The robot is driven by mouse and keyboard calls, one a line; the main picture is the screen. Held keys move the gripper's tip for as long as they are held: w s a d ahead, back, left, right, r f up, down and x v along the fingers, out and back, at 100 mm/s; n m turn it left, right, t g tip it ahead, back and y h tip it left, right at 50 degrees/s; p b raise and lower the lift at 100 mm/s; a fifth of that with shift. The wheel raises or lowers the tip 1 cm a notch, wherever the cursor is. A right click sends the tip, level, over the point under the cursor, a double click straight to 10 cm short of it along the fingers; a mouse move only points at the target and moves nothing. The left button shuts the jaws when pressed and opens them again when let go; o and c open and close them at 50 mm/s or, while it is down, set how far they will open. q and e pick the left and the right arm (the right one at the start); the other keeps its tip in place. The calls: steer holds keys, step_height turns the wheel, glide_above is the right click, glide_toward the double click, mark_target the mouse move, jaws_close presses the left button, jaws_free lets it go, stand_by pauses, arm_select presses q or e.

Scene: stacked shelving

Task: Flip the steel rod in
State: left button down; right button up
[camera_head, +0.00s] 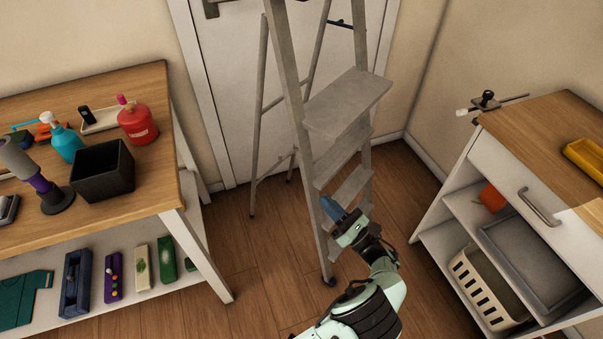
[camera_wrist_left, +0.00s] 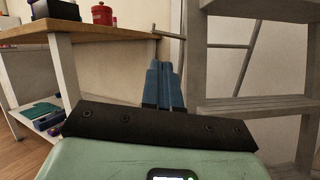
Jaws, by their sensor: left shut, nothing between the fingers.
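A thin steel rod (camera_head: 515,98) with a dark knob and a pale end lies at the back left corner of the right cabinet top, its pale end sticking out past the edge. I cannot tell how it is fixed. My left gripper (camera_head: 332,208) is in front of the stepladder, well left of the rod, its blue fingers shut and empty. The wrist view shows the shut fingers (camera_wrist_left: 165,85) pointing ahead, with no rod near them that I can identify. My right gripper is not in view.
A grey stepladder (camera_head: 345,103) stands before the white door, close to my left gripper. The right cabinet (camera_head: 510,165) has a drawer handle and shelves with a basket (camera_head: 487,290). A wooden workbench (camera_head: 160,190) with bottles and a black bin (camera_head: 103,170) stands left.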

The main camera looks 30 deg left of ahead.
mark_target(290, 154)
arm_select(q)
steer(key=b+x, duration=0.1)
steer(key=x, duration=1.3)
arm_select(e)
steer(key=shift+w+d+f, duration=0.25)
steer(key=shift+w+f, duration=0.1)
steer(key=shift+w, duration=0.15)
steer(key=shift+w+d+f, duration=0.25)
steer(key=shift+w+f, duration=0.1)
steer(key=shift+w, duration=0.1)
